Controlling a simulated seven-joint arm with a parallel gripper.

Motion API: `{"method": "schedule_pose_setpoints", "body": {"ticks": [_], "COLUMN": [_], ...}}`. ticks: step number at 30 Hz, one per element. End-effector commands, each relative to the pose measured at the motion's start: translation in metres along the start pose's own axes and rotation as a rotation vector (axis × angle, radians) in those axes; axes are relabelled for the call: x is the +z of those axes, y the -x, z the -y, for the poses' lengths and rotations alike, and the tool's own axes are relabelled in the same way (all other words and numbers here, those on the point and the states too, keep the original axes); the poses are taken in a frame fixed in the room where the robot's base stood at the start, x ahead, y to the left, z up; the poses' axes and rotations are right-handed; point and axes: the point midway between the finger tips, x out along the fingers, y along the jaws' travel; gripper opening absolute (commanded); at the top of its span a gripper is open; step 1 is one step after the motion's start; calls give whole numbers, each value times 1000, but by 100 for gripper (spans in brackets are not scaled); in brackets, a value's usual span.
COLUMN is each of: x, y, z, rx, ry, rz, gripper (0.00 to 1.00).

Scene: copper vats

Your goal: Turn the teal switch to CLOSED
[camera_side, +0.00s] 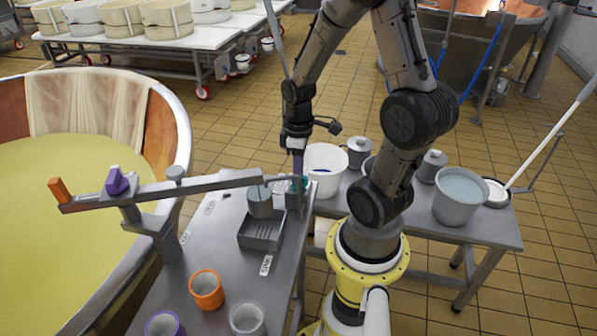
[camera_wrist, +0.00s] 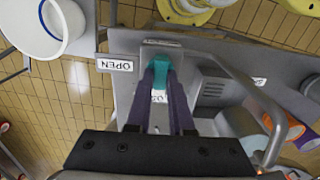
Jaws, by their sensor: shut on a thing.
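The teal switch (camera_wrist: 160,54) stands on a grey bracket in the wrist view. It also shows as a small teal patch (camera_side: 304,183) at the table's back edge in the side view. My gripper (camera_wrist: 160,75) has purple fingers that point at the switch and are shut on it. In the side view my gripper (camera_side: 298,172) reaches down to the switch from above. A white OPEN label (camera_wrist: 115,65) lies to the left of the switch. Another label (camera_wrist: 159,97) shows partly between my fingers; its full word is hidden.
A grey lever arm (camera_side: 190,188) with an orange end spans the grey table (camera_side: 205,255) near the switch. A hanging pot (camera_side: 259,202) and a tray (camera_side: 262,232) are close by. A white bucket (camera_side: 325,168) stands just behind. Several cups stand at the table's front.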

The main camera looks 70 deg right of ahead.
Motion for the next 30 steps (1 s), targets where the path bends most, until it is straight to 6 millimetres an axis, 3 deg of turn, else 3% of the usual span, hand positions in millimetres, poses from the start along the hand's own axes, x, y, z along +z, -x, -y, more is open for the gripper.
{"method": "schedule_pose_setpoints", "body": {"ticks": [8, 9, 13, 23, 30], "x": [-1, -1, -1, 0, -1], "y": [1, 1, 1, 2, 34], "z": [-1, -1, 0, 0, -1], "rx": [3, 3, 2, 2, 6], "ry": [4, 4, 3, 1, 1], "rz": [-2, -2, -2, -1, -6], "gripper": [0, 27, 50, 50, 50]}}
